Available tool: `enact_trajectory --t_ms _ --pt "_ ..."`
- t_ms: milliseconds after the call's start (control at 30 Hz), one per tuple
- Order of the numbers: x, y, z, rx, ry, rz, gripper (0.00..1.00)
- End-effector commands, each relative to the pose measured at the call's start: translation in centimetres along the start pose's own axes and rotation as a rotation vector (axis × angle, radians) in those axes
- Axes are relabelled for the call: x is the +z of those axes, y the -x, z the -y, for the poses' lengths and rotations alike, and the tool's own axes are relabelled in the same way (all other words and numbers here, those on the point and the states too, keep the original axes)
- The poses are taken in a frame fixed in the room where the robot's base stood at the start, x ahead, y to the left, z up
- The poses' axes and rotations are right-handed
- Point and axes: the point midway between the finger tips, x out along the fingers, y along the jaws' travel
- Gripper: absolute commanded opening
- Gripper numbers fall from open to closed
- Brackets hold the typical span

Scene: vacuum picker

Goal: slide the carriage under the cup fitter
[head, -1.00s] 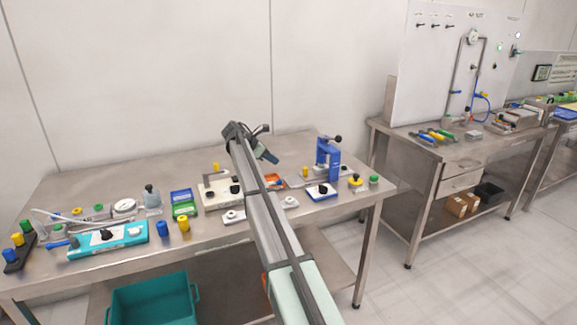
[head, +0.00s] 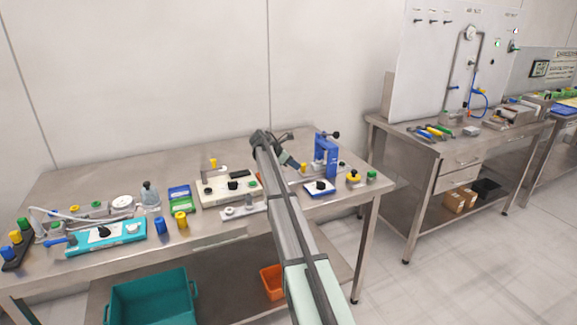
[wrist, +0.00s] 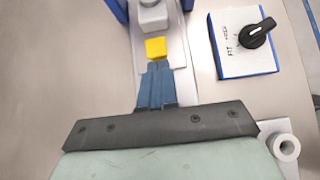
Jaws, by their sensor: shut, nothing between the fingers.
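The cup fitter appears to be the blue press frame (head: 326,155) with a black knob on top, at the right of the bench. The wrist view shows its blue post (wrist: 187,4) at the top edge. A small yellow block (wrist: 155,48) stands on a pale rail (wrist: 178,50), in front of a grey block (wrist: 152,16). The yellow block looks like part of the carriage, but I cannot tell for sure. My gripper (wrist: 157,66) is shut and empty, its blue fingertips right behind the yellow block. Contact cannot be told. In the head view my gripper (head: 301,165) is left of the press.
A white box with a blue edge and a black knob (wrist: 258,32) sits close to the right of the rail. Yellow (head: 353,177) and green (head: 372,176) knobs stand right of the press. Bare bench shows left in the wrist view.

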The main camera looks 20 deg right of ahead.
Motion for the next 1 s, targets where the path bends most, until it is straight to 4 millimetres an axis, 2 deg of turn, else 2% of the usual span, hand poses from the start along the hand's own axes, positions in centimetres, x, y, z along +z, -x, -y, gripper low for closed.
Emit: enact_trajectory --t_ms 433,733,1000 --pt "0.3 -0.3 0.0 0.0 0.0 0.0 0.0" --pt "2.8 -3.0 0.0 -0.001 -0.001 0.0 0.0" --pt "3.0 -3.2 0.0 -0.001 -0.001 0.002 0.0"
